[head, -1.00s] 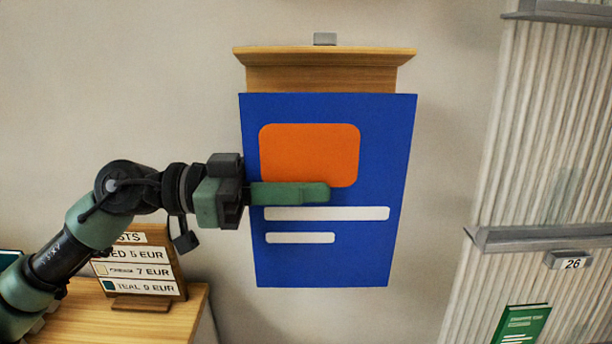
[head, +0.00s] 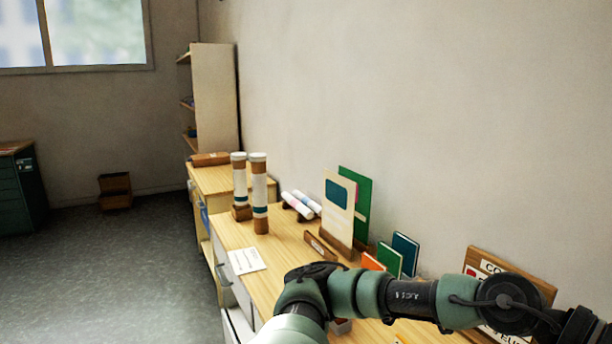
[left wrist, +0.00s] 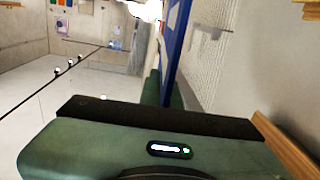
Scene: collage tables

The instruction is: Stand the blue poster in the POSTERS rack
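The blue poster (left wrist: 176,45) shows nearly edge-on in the left wrist view, upright between the green fingers of my left gripper (left wrist: 166,92), which is shut on it. In the head view my left arm crosses the bottom right; its gripper and the blue poster are outside that picture. A wooden rack (head: 340,246) on the long table holds a cream poster (head: 338,207) with a teal block and a green poster (head: 359,190), both upright. I cannot read the small plate in front of it. My right gripper is in neither view.
Several small books, among them a teal one (head: 405,254), stand right of the rack. A price sign (head: 482,262) stands behind my arm. Left are white rolls (head: 300,205), two upright tubes (head: 259,190) and a paper sheet (head: 246,261). A wooden ledge (left wrist: 285,146) is near the gripper.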

